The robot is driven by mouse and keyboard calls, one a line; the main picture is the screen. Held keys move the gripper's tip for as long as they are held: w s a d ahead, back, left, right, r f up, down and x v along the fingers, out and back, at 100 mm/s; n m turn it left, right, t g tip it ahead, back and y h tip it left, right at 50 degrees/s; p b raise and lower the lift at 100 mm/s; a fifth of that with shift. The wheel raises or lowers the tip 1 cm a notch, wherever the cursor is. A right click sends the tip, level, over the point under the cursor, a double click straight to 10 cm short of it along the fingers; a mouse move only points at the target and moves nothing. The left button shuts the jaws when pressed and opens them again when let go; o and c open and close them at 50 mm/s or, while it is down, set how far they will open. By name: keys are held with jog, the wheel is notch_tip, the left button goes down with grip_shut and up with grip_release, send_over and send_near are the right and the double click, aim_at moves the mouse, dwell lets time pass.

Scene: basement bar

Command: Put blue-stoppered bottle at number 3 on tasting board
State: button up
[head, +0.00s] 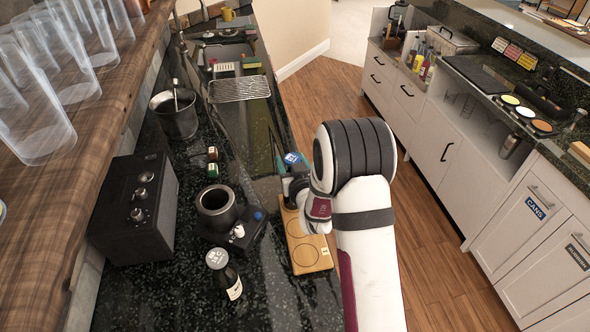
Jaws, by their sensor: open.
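The wooden tasting board (312,266) lies on the dark counter, with ring outlines and a small pale tag near its front right; its far part is hidden by my arm. My gripper (289,183) is open over the board's far end, mostly hidden behind my wrist. Just beyond it shows a blue top with pale marks (292,158), which may be the blue-stoppered bottle; its body is hidden. I cannot tell whether the gripper touches it. A dark bottle with a grey, marked top (217,259) stands upright left of the board.
A dark device with a round well (216,208) stands left of the board. A black box with knobs (135,208) and a metal bucket (175,114) stand farther left. A wire rack (239,88) lies at the back. Clear cups line the wooden ledge at left.

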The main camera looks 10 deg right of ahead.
jog(key=s+a+r+m+g, duration=0.1)
jog(key=s+g, duration=0.4)
jog(key=s, duration=0.9)
jog(key=s+a+r+m+g, duration=0.2)
jog(key=s+r+m+g, duration=0.1)
jog(key=s, duration=1.1)
jog(key=s+a+r+m+g+y, duration=0.1)
jog(key=s+r+g, duration=0.3)
jog(key=s, duration=1.1)
jog(key=m+g, duration=0.1)
jog(key=g, duration=0.2)
jog(key=shift+a, duration=0.3)
jog(key=shift+r, duration=0.1)
